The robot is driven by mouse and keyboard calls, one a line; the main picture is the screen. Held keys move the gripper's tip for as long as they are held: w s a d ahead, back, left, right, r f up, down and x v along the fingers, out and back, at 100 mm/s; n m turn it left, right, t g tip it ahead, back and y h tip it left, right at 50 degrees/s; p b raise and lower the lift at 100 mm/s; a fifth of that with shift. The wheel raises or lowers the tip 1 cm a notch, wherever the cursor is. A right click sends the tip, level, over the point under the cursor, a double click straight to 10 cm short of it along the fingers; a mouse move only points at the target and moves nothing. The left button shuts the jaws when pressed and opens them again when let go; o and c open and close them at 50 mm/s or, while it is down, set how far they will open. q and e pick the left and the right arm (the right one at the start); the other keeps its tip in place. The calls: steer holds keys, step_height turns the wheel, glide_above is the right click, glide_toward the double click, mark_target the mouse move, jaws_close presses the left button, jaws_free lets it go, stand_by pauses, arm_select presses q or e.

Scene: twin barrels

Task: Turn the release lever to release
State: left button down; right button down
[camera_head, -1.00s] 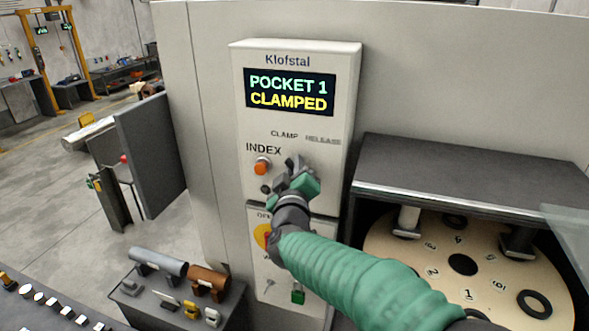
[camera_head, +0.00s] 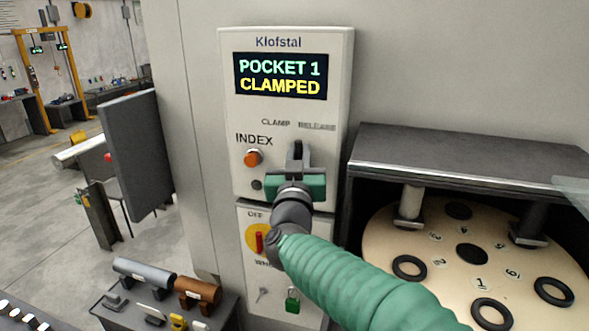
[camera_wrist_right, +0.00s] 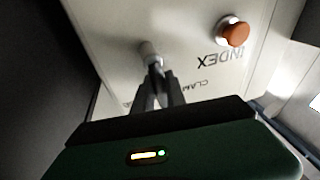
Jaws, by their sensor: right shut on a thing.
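The release lever (camera_wrist_right: 150,50) shows in the right wrist view as a pale rounded end between my fingertips; my gripper hides most of it in the head view. The CLAMP and RELEASE labels sit just above it on the white Klofstal control panel (camera_head: 340,70). The display (camera_head: 280,76) reads POCKET 1 CLAMPED. My right gripper (camera_head: 298,152) is at the panel below these labels, its fingers shut on the lever; the fingers also show in the right wrist view (camera_wrist_right: 157,85). My left gripper is out of view.
The orange INDEX button (camera_head: 253,158) is close to the left of my right gripper. A red and yellow rotary switch (camera_head: 258,239) and a green padlock (camera_head: 292,300) are below. A numbered disc (camera_head: 450,262) lies in the bay at right. A small table holds cylinders at lower left.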

steer(key=m+b, duration=0.1)
steer(key=m, duration=0.1)
steer(key=d+f+m+h+b, duration=0.1)
steer(key=b, duration=0.1)
steer(key=m+h+b, duration=0.1)
steer(key=m, duration=0.1)
steer(key=shift+s+d+f+m, duration=0.15)
steer(key=shift+f+m, duration=0.15)
steer(key=shift+f, duration=0.05)
steer(key=shift+s+d+f+m+h+b, duration=0.1)
steer(key=shift+d+m+h+b, duration=0.25)
steer(key=shift+m+b, duration=0.55)
steer(key=shift+s+d+f+m+h+b, duration=0.1)
steer(key=shift+m+h+b, duration=0.4)
steer(key=shift+m, duration=0.8)
steer(key=shift+d+m+h+b, duration=0.3)
steer(key=shift+m+b, duration=0.4)
steer(key=shift+m, duration=0.4)
steer(key=c, duration=1.4)
jaws_free()
steer(key=shift+s+r, duration=0.1)
steer(key=shift+r, duration=0.05)
steer(key=shift+o, duration=0.2)
steer(key=shift+r, duration=0.15)
steer(key=shift+s, duration=0.1)
